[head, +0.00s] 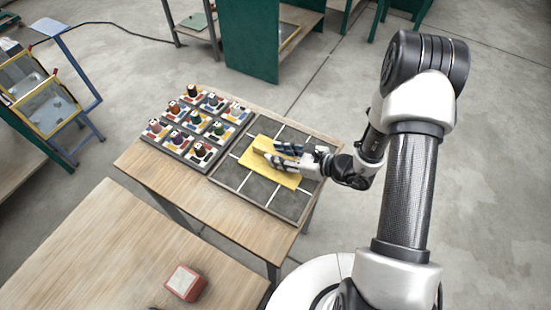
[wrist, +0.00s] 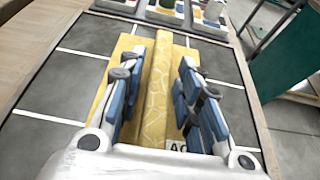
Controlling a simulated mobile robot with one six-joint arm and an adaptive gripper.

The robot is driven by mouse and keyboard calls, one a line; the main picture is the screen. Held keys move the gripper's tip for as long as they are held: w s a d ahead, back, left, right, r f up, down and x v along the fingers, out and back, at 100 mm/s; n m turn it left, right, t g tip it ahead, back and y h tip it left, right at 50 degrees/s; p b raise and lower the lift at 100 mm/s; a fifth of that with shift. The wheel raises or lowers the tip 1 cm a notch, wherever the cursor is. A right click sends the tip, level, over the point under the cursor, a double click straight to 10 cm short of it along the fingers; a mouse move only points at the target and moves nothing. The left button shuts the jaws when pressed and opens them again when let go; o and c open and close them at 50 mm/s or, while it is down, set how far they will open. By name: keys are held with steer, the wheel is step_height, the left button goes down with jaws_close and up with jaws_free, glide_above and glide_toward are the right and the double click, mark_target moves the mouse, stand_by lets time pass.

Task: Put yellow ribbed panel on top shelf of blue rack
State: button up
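The yellow ribbed panel (head: 284,177) lies flat on a dark grey, white-lined tray (head: 238,178) on a wooden table. In the wrist view the panel (wrist: 154,120) shows a raised rib along its length and a partly hidden label at the near end. My gripper (head: 271,152) is over the panel. In the wrist view its blue-padded fingers (wrist: 161,62) are apart, one on each side of the rib, with gaps between pads and rib. A blue rack (head: 79,68) stands at the far left, with a pale blue top shelf (head: 48,27) and yellow-edged trays lower down.
A dark tray of several coloured pieces (head: 196,124) sits left of the panel's tray. A second wooden table (head: 110,250) in front holds a red and white block (head: 184,282). Green furniture (head: 248,40) stands behind. Open floor lies between table and rack.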

jaws_close()
stand_by(0.6)
